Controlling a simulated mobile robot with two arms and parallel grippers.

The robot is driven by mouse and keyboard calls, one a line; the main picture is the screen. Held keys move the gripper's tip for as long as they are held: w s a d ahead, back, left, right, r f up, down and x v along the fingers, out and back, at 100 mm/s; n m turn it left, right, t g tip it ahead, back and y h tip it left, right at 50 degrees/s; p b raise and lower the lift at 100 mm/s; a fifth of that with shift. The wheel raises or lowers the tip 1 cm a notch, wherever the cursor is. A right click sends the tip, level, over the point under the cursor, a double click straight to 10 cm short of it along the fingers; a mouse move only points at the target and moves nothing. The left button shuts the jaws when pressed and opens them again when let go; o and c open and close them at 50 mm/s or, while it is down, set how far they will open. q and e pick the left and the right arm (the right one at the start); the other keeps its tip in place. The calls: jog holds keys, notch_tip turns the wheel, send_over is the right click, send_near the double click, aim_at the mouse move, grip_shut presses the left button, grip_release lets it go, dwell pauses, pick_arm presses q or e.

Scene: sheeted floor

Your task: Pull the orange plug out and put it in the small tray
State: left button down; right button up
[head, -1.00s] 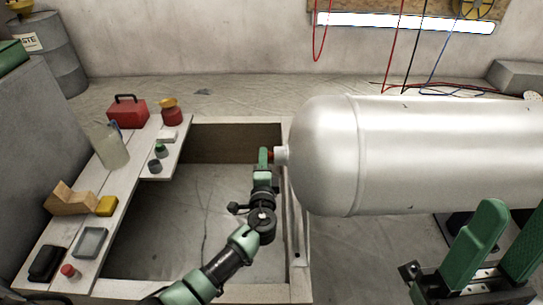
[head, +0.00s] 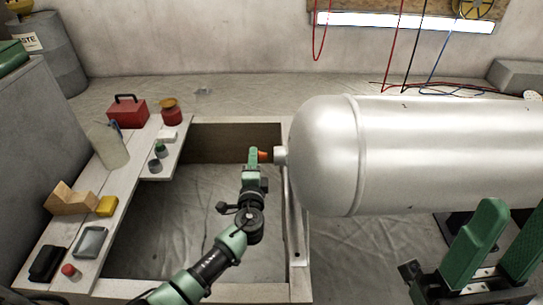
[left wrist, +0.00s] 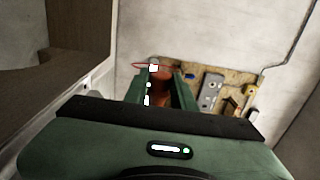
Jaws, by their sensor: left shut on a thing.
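The orange plug (head: 264,155) is held at the tip of my left gripper (head: 254,156), just left of the pale neck (head: 280,156) on the end of the big white tank (head: 420,155). A slight gap seems to show between plug and neck. In the left wrist view the orange plug (left wrist: 160,92) sits between the two green fingers of my left gripper (left wrist: 163,85). The small grey tray (head: 91,242) lies on the wooden bench at the left and looks empty. My right gripper (head: 514,212) is at the lower right, its green fingers spread and nothing between them.
The L-shaped bench (head: 125,200) carries a red toolbox (head: 127,111), a clear bottle (head: 111,147), a wooden block (head: 72,200), a yellow block (head: 107,206), a black case (head: 46,263) and a red-capped item (head: 68,271). A sheeted pit lies between bench and tank.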

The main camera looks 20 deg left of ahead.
pick_arm(q)
jog(key=shift+s+a, duration=0.15)
jog(key=shift+a, duration=0.3)
jog(key=shift+s+a, duration=0.25)
jog(key=shift+a, duration=0.7)
jog(key=shift+s+a, duration=0.25)
jog(key=shift+a, duration=0.65)
